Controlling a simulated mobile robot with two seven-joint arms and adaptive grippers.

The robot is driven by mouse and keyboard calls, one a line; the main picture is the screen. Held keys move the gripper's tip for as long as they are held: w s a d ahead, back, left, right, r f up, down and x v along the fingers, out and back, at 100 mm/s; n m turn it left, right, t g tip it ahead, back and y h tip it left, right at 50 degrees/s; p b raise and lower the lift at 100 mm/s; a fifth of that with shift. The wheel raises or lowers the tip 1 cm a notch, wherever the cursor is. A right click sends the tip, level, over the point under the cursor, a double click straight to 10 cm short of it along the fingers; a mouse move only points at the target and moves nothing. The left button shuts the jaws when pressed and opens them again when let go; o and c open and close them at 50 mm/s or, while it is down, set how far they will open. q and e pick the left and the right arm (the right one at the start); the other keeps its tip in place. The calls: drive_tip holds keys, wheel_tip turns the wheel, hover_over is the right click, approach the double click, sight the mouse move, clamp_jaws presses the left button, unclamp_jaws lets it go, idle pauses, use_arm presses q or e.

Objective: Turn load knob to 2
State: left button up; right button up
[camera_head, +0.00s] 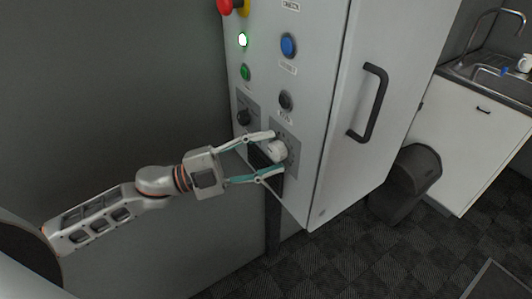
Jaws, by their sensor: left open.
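The load knob appears to be the pale round knob (278,151) on a grey plate low on the front of the light grey cabinet (335,50). My left gripper (274,154) reaches in from the left and is open, with one fingertip above the knob and one below it. I cannot tell whether the fingers touch the knob. Dial marks show on the plate around the knob, but they are too small to read, so its setting is unclear. My right gripper is not in view.
A black handle (376,103) juts from the cabinet's right side. A dark bin (408,180) stands right.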

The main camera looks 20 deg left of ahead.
use_arm(q)
drive_tip(key=v, duration=1.2)
idle(0.5)
wheel_tip(320, 180, down, 20)
drive_tip(key=w+a+n+t+y, duration=0.2)
drive_tip(key=n+t+y, duration=0.3)
drive_tip(key=n+y, duration=0.85)
drive_tip(key=s+d+f+n+g, duration=0.2)
drive_tip(key=s+f, duration=0.3)
drive_tip(key=f, duration=0.3)
drive_tip(key=s+d+f+n+g+y, duration=0.1)
drive_tip(key=s+d+f+n, duration=0.3)
drive_tip(key=f, duration=0.4)
drive_tip(key=shift+s+d+n+g, duration=0.15)
drive_tip(key=shift+s+n+g, duration=0.35)
drive_tip(key=shift+g, duration=0.4)
drive_tip(key=c, duration=0.5)
drive_tip(key=shift+s, duration=0.1)
drive_tip(key=shift+c, duration=0.3)
